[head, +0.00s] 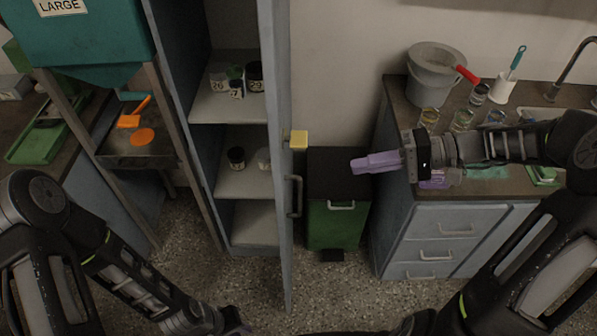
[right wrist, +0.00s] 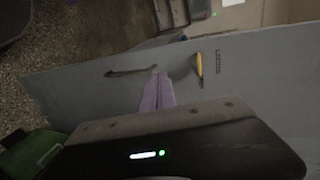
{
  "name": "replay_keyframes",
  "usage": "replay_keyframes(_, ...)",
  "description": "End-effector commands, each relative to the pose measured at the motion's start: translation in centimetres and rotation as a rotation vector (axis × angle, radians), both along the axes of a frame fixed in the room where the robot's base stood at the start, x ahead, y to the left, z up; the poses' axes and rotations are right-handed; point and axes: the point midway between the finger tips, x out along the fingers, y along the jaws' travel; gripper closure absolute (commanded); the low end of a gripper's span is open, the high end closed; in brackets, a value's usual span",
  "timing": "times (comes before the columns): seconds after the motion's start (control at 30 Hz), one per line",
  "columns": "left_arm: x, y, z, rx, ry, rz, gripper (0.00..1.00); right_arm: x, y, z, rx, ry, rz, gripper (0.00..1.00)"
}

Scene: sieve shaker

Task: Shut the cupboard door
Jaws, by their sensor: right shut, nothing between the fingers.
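The tall grey-blue cupboard (head: 181,60) stands open left of centre in the head view. Its door (head: 286,235) swings out toward me and shows nearly edge-on, with a dark handle (head: 297,196) and a yellow block (head: 299,140) on its right side. My right gripper (head: 354,165) is shut and empty, its purple fingers pointing left at the door with a visible gap. In the right wrist view, the fingers (right wrist: 158,80) point at the door's face (right wrist: 260,65), between the handle (right wrist: 130,72) and the yellow block (right wrist: 198,66).
Jars (head: 236,157) stand on the cupboard shelves. A green bin (head: 335,225) with a dark lid stands right of the door. A counter with drawers (head: 440,228), a grey bucket (head: 432,88) and glassware is at right. A teal hopper (head: 85,45) is at left.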

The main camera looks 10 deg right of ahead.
Motion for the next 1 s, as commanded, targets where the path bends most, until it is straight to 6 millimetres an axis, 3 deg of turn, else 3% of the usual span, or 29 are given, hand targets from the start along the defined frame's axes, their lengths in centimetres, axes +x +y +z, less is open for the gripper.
replay_keyframes(0.27, 0.2, -0.2, -2.6, -0.006, -0.009, -0.002, 0.8, 0.4, 1.5, -1.1, -0.003, 0.0, 0.004, 1.0)
replay_keyframes(0.63, 0.9, -0.6, -8.5, -0.022, -0.033, -0.008, 0.8, 1.2, 4.8, -2.5, -0.002, -0.004, 0.003, 1.0)
replay_keyframes(1.0, 0.8, -0.5, -6.1, -0.019, -0.029, -0.007, 0.8, 3.1, 11.4, -2.7, 0.0, 0.004, 0.002, 1.0)
